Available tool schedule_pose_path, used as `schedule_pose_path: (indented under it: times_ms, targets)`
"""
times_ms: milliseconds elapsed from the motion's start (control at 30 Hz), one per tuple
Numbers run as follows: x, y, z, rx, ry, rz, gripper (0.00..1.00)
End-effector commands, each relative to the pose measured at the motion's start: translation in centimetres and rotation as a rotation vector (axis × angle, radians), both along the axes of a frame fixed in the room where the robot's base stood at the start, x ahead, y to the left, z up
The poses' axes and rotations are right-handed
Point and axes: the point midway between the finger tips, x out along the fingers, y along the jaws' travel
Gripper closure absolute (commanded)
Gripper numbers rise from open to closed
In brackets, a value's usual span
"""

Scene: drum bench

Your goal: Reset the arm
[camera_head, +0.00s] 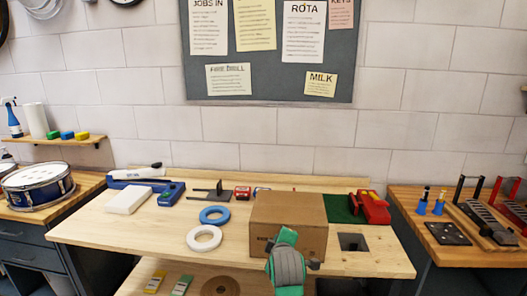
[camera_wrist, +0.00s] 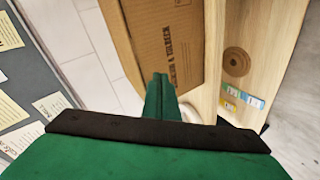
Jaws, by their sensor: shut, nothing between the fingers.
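My gripper (camera_wrist: 160,98) shows in the wrist view with its green fingers together and nothing between them. In the head view my green and grey arm end is in front of the cardboard box (camera_head: 288,222) and hides part of its lower front. The box stands on the wooden bench (camera_head: 120,228), right of the middle, and it also shows in the wrist view (camera_wrist: 165,45). I cannot tell whether the gripper touches the box.
A white ring (camera_head: 204,238) and a blue ring (camera_head: 214,215) lie left of the box. A red device (camera_head: 374,207) stands on a green mat right of it. A white block (camera_head: 128,200) is at left. A drum (camera_head: 38,186) stands on the left side bench. The bench's front left is clear.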

Motion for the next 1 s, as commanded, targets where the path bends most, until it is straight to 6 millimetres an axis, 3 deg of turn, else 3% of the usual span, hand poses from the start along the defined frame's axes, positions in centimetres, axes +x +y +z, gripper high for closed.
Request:
schedule_pose_path:
  times_ms: [33, 100, 267, 500, 800, 1000]
  targets:
    - [-0.9, 0.8, -2.3, 0.039, 0.000, -0.007, 1.00]
    - [-2.0, 1.5, -4.7, 0.095, -0.010, -0.022, 1.00]
    - [-5.1, 3.1, -9.8, 0.216, -0.030, -0.060, 1.00]
    - [-11.0, 5.0, -16.4, 0.386, -0.056, -0.127, 1.00]
    - [-20.1, 6.3, -22.5, 0.573, -0.085, -0.219, 1.00]
    - [-26.8, 6.8, -25.0, 0.682, -0.105, -0.277, 1.00]
